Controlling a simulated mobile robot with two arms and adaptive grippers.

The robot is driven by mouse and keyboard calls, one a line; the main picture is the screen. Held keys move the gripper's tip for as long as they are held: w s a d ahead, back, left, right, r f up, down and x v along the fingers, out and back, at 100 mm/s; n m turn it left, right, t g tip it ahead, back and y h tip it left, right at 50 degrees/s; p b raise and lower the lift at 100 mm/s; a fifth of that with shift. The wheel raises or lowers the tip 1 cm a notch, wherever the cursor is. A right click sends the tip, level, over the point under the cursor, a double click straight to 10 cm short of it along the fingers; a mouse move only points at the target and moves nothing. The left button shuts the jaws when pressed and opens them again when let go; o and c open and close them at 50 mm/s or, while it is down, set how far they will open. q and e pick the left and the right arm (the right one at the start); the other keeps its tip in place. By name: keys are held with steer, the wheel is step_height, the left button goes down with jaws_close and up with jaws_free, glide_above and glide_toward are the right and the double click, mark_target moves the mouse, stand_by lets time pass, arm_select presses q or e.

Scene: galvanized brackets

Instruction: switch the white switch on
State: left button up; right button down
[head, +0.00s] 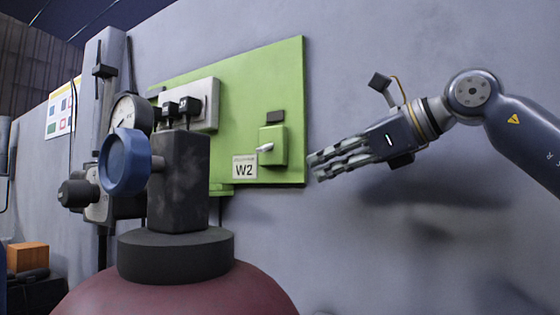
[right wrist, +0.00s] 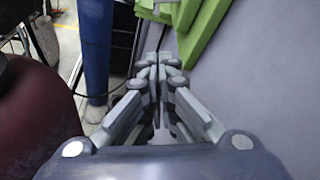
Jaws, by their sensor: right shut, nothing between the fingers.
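The white switch (head: 265,148) is a small lever on a green box (head: 277,137) at the lower right of a green wall panel (head: 225,75). The lever points to the left and slightly down in the head view. My right gripper (head: 314,166) is shut and empty, just right of the panel's edge, with its fingers pointing left toward the box. Its closed fingers also show in the right wrist view (right wrist: 158,70). The green panel (right wrist: 203,35) is at the top there, and I cannot make out the lever. My left gripper is not in view.
A label reading W2 (head: 244,167) and a socket plate with black plugs (head: 203,104) are on the panel. A dark valve block (head: 180,180) with a blue knob (head: 125,162) stands on a maroon tank (head: 180,290) in front. The wall at right is bare.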

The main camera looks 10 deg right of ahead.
mark_target(277, 163)
steer(key=shift+w+a, duration=0.1)
steer(key=p+x, duration=0.4)
steer(key=x, duration=0.5)
steer(key=shift+a+r, duration=0.1)
steer(key=shift+r, duration=0.05)
steer(key=shift+w+a+r+p, duration=0.1)
steer(key=shift+a+r+p, duration=0.2)
steer(key=shift+r+p, duration=0.25)
steer(key=shift+a+r+p, duration=0.3)
steer(key=shift+r+p, duration=0.2)
steer(key=shift+p, duration=0.05)
steer(key=shift+s+r+p, duration=0.35)
steer(key=shift+s+r, duration=0.15)
steer(key=shift+r, duration=0.1)
steer(key=shift+w+a+f, duration=0.1)
steer(key=shift+w+f, duration=0.05)
steer(key=shift+w, duration=0.1)
steer(key=shift+s, duration=0.15)
